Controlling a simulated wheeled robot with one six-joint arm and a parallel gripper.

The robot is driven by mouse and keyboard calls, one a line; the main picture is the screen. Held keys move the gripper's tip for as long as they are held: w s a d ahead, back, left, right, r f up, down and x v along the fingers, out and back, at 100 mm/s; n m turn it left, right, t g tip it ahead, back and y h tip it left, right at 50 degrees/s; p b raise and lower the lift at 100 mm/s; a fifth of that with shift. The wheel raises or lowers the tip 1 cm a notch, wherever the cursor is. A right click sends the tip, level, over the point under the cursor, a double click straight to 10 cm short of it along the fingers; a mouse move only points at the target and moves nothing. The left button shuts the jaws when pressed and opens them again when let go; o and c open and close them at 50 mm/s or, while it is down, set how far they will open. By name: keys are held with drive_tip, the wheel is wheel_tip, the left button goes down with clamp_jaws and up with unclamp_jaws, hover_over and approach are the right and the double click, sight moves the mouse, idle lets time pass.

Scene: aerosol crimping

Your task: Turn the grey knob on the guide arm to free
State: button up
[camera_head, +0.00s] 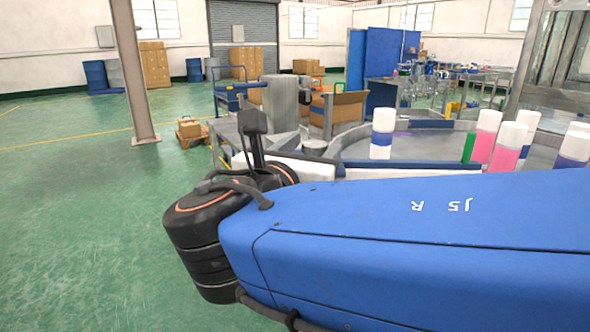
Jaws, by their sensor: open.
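I cannot make out the grey knob or the guide arm for certain. A thick grey upright column (279,103) stands beyond my wrist, with a small grey round-topped part (314,149) to its right. My blue arm crosses the lower right, ending in a black wrist at left centre. A dark upright part beyond the wrist appears to be my gripper (252,122), open, in front of the column in the picture. Its second finger is not clearly seen, and nothing shows held. My wrist and arm hide the near part of the station.
White-capped cans with blue (381,138) and pink (484,139) bodies stand on the round grey table (440,146) at right. A low white and blue rail (410,165) runs in front. A steel post (133,75) stands at left. Green floor at left is open.

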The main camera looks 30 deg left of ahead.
drive_tip(key=s+d, duration=0.3)
drive_tip(key=s, duration=1.2)
drive_tip(key=shift+s, duration=0.4)
